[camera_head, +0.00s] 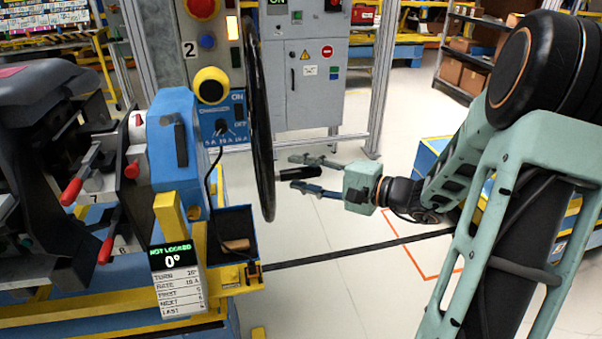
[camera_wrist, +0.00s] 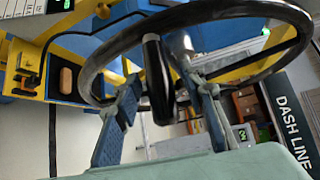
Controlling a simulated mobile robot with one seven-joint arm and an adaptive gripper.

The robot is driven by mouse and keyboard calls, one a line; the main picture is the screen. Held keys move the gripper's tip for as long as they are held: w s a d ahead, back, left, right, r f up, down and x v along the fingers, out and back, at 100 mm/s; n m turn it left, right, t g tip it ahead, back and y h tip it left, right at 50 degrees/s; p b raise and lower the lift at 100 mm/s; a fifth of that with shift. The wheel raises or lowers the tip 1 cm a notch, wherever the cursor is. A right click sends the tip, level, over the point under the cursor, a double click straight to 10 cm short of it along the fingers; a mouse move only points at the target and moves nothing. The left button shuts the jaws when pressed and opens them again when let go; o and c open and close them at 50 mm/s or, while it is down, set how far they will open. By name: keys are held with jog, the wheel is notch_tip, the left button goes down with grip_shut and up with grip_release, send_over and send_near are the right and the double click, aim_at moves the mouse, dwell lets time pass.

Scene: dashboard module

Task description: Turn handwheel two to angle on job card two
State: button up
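The handwheel (camera_head: 260,120) is a large dark wheel seen nearly edge-on, beside the post marked 2. Its black handle (camera_head: 300,172) points right toward my arm. My gripper (camera_head: 291,171) is open, with one finger on each side of the handle. In the wrist view, the handle (camera_wrist: 158,80) stands between the two fingers, with a visible gap on the right; contact on the left is hard to tell. The wheel rim (camera_wrist: 215,14) arches behind it. The job card (camera_head: 180,291) hangs below a display (camera_head: 171,255) reading "NOT LOCKED" and 0°. The card's TURN line looks like 20°, small and blurred.
A blue control box (camera_head: 222,122) with a rate knob and yellow-ringed button (camera_head: 211,86) is left of the wheel. Red-handled clamps (camera_head: 72,191) are farther left. A grey cabinet (camera_head: 303,85) stands behind.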

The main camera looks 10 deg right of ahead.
jog(key=shift+w+a, duration=0.1)
jog(key=shift+w, duration=0.05)
grip_shut()
jog(key=shift+f, duration=0.2)
dwell(0.4)
jog(key=w+f+t+b, duration=0.1)
jog(key=w+f+b, duration=0.2)
jog(key=f+b, duration=1)
jog(key=shift+w+f+n+y+b, duration=0.3)
jog(key=shift+n+b, duration=0.1)
jog(key=shift+b, duration=1.6)
